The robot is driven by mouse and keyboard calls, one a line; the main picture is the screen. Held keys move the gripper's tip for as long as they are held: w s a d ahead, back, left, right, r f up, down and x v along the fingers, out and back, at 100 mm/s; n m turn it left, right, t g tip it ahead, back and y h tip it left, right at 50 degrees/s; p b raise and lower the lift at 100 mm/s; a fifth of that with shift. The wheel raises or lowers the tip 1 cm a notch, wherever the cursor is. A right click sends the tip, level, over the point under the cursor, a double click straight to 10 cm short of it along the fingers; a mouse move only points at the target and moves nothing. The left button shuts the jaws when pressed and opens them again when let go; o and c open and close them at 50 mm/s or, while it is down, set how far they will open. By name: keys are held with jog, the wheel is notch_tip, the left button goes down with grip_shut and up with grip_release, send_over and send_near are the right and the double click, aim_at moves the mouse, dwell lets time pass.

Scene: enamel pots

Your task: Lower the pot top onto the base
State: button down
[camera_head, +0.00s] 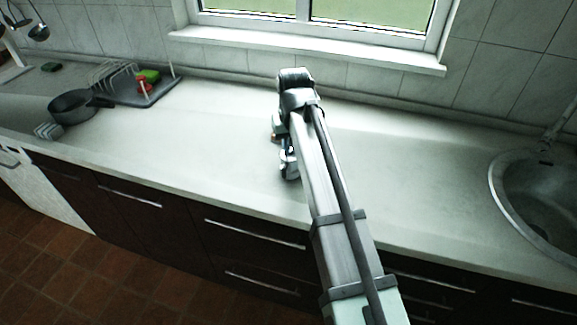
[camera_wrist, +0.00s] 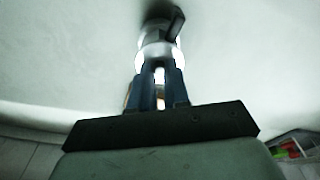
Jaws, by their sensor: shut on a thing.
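My gripper (camera_wrist: 160,80) shows in the wrist view with its two narrow fingers close together, shut on a pale, shiny rounded piece, the pot top (camera_wrist: 158,50). A dark handle-like part (camera_wrist: 176,22) sticks out beyond it, above the pale counter. In the head view my gripper (camera_head: 288,152) points down over the middle of the counter, mostly behind my own arm. I cannot make out a separate base in either view; whether it is hidden under the held piece, and whether they touch, I cannot tell.
A dark saucepan (camera_head: 73,106) stands at the left of the counter (camera_head: 200,135), near a grey drainer tray (camera_head: 150,92) holding a rack and red and green things. A round sink (camera_head: 535,205) is at the right. The counter on both sides of my arm is clear.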

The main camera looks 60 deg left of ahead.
jog(key=shift+r, duration=2.1)
jog(key=shift+w, duration=0.15)
jog(key=w+a+r, duration=0.4)
jog(key=w+a, duration=0.1)
jog(key=a, duration=0.3)
jog(key=w+a+r, duration=0.3)
jog(key=w+a, duration=0.2)
jog(key=a, duration=0.3)
jog(key=shift+w+f, duration=0.15)
jog(key=shift+f, duration=1.8)
jog(key=shift+f, duration=1.5)
jog(key=c, duration=1)
grip_release()
